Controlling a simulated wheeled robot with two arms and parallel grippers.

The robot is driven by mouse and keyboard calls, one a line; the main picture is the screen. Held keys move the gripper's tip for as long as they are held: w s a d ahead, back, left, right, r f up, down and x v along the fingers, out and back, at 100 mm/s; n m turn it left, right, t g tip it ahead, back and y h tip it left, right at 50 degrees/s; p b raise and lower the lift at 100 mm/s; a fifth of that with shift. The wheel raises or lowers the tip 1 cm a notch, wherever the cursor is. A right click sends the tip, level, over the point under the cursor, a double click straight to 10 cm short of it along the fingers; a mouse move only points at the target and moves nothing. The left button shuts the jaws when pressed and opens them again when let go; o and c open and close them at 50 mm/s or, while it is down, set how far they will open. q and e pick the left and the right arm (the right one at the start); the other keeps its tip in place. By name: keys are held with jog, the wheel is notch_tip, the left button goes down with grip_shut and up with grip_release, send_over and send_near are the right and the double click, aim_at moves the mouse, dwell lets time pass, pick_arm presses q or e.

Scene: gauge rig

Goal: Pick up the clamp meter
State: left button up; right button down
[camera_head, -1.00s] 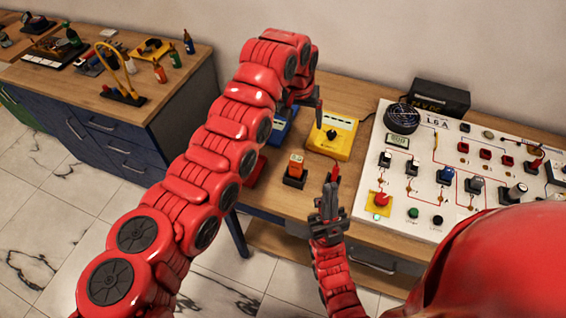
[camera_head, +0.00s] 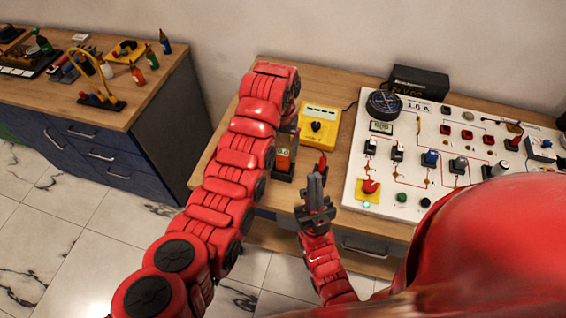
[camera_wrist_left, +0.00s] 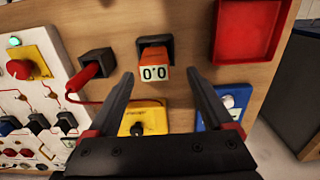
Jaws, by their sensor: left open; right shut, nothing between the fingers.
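The orange clamp meter (camera_head: 283,162) stands in a dark holder on the wooden bench, partly covered by my left arm in the head view. In the left wrist view the clamp meter (camera_wrist_left: 155,74) shows its white display reading 0.0, between the two finger tips. My left gripper (camera_wrist_left: 161,75) is open, with one finger on each side of the meter in the picture; contact cannot be seen. In the head view it is mostly hidden by its own arm. My right gripper (camera_head: 316,178) is shut and empty, to the right of the meter.
A yellow meter (camera_head: 319,123) lies behind the clamp meter. A red probe (camera_wrist_left: 87,80) sits in a black holder beside it. A blue meter (camera_wrist_left: 232,98) and a red tray (camera_wrist_left: 247,28) are nearby. The white circuit board (camera_head: 380,208) fills the bench's right.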

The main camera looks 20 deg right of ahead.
aim_at(283, 160)
pick_arm(q)
jog(key=shift+f, duration=0.3)
jog(key=f+p, duration=0.1)
jog(key=s+f+p, duration=0.1)
jog(key=p, duration=0.1)
jog(key=shift+f, duration=0.1)
notch_tip(283, 160, down, 2)
jog(key=shift+d+f, duration=0.1)
jog(key=shift+f, duration=0.05)
jog(key=shift+w+f+p, duration=0.1)
jog(key=shift+f+p, duration=0.25)
jog(key=shift+f, duration=0.1)
jog(key=shift+c, duration=0.3)
grip_shut()
